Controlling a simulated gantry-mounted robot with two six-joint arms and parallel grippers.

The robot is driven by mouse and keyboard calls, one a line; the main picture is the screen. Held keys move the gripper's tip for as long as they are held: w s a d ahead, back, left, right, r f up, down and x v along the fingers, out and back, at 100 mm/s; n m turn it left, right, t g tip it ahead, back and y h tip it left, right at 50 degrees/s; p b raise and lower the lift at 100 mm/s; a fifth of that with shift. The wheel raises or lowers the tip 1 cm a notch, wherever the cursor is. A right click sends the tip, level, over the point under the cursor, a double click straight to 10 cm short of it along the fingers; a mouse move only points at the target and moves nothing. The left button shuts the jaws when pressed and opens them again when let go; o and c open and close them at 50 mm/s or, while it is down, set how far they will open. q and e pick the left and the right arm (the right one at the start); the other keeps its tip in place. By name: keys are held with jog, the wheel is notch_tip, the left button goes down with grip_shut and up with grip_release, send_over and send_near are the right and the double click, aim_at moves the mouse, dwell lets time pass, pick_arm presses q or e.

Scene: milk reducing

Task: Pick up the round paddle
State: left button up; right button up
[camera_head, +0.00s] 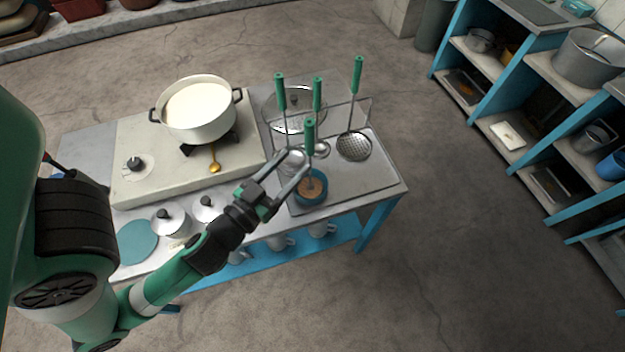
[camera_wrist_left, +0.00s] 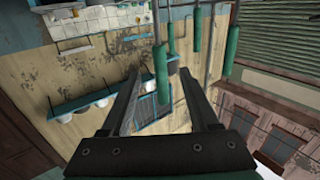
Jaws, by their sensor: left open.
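Several green-handled utensils stand on or over the right end of the counter. One has a round perforated disc (camera_head: 353,147) at its foot and a green handle (camera_head: 358,75). Which one is the round paddle I cannot tell for sure. My left gripper (camera_head: 292,166) is open, its fingers pointing up and right toward the nearest green handle (camera_head: 309,135). In the left wrist view a green handle (camera_wrist_left: 160,75) shows at the gap between the fingertips (camera_wrist_left: 158,82); I cannot tell how far beyond them it is. The right gripper is not in view.
A white pot (camera_head: 198,108) of pale liquid stands on the stove left of the utensils. A blue container (camera_head: 311,188) with brown contents is by the fingers. Lidded pots (camera_head: 170,220) and a teal disc (camera_head: 137,241) lie near my left arm. Shelves (camera_head: 545,85) stand at right.

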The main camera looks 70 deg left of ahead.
aim_at(307, 149)
pick_arm(q)
jog(key=p+x, duration=0.2)
jog(key=x, duration=0.2)
jog(key=shift+w+a+r, duration=0.1)
jog(key=shift+w+r, duration=0.05)
jog(key=shift+w, duration=0.15)
jog(key=shift+w+a, duration=0.1)
jog(key=x, duration=0.3)
jog(key=p+x, duration=0.1)
jog(key=x, duration=0.1)
jog(key=shift+a+f, duration=0.1)
jog(key=shift+f, duration=0.15)
grip_shut()
